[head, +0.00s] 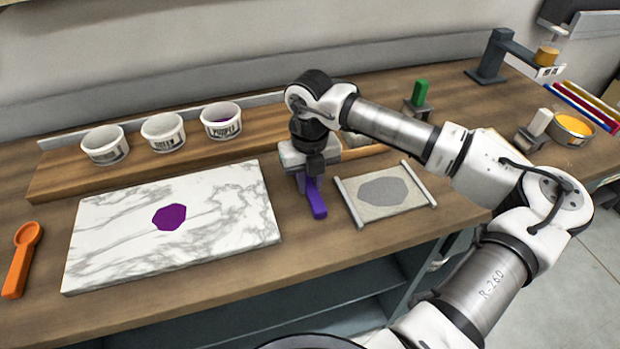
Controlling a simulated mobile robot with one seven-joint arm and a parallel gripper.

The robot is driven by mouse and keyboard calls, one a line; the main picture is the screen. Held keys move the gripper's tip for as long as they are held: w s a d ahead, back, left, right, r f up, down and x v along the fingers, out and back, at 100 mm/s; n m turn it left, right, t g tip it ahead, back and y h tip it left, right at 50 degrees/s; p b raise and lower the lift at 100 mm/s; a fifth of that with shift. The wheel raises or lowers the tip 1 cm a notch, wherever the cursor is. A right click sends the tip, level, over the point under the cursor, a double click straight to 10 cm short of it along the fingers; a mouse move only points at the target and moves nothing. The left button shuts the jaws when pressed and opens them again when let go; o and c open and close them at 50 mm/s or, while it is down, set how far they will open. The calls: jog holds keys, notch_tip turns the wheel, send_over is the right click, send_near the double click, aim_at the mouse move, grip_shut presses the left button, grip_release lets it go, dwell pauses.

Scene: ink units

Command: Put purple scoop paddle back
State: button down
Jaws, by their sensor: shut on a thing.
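The purple scoop paddle (317,200) shows as a purple bar below my gripper (308,180), just right of the marble slab. My gripper points down and is shut on the paddle; its fingertips are partly hidden by the hand above. I cannot tell whether the paddle touches the table. The right white tub (222,121) on the wooden riser has purple inside and a label that seems to read purple. A purple ink patch (169,217) lies on the white marble slab (110,255).
Two more white tubs (163,131) stand on the riser (75,178). An orange scoop (20,260) lies at far left. A grey-patched sheet with end bars (398,209) lies right of my gripper. A green-handled item in a holder (418,97) stands behind my arm.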

aim_at(310, 185)
jog(key=shift+f, duration=0.15)
jog(key=c, duration=1.3)
grip_release()
jog(key=shift+o, duration=0.2)
notch_tip(310, 185, up, 12)
jog(key=b, duration=0.2)
